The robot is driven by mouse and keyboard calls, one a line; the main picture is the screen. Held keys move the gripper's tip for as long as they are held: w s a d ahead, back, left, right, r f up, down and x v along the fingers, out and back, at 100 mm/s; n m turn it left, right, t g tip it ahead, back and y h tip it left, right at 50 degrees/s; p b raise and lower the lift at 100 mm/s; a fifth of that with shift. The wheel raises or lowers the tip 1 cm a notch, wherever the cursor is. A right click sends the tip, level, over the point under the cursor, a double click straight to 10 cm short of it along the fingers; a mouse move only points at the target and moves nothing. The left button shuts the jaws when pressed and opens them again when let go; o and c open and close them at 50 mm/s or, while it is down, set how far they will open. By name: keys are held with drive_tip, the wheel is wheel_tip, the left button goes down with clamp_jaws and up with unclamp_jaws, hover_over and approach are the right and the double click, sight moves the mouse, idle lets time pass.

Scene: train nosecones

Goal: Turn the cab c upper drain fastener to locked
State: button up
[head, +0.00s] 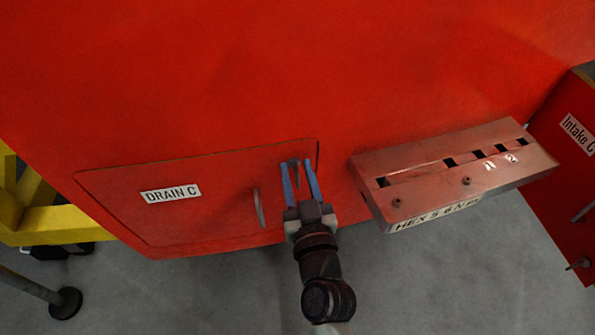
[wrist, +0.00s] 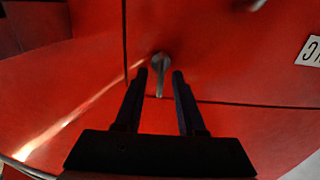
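The drain C panel (head: 200,212) is a red hatch low on the red nosecone, with a white DRAIN C label (head: 171,194). A small grey fastener (head: 296,172) sits near its upper right corner; I take it for the upper drain fastener. In the wrist view the fastener (wrist: 160,62) has a narrow lever pointing down the picture. My gripper (head: 295,165) has blue fingers spread on either side of the fastener. In the wrist view my gripper (wrist: 160,75) is open, with a gap at each side of the lever. Whether the fingertips reach past the lever is unclear.
A grey handle (head: 259,207) stands out from the panel left of my gripper. A reddish slotted tool block (head: 450,175) juts out at the right. A red Intake C part (head: 570,170) is farther right. A yellow frame (head: 40,210) stands at the left.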

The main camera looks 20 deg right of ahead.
clamp_jaws()
idle(0.4)
drive_tip(key=m, duration=0.4)
drive_tip(key=shift+d+m+b, duration=0.3)
drive_tip(key=shift+m+b, duration=0.05)
drive_tip(key=shift+m, duration=0.05)
drive_tip(key=m, duration=0.4)
drive_tip(key=shift+s+d+f+m, duration=0.1)
drive_tip(key=shift+d+f+m, duration=0.1)
drive_tip(key=shift+m, duration=0.1)
drive_tip(key=m, duration=0.4)
drive_tip(key=shift+d+f, duration=0.1)
drive_tip(key=shift+f, duration=0.05)
drive_tip(key=shift+f+m, duration=0.2)
drive_tip(key=shift+m, duration=2)
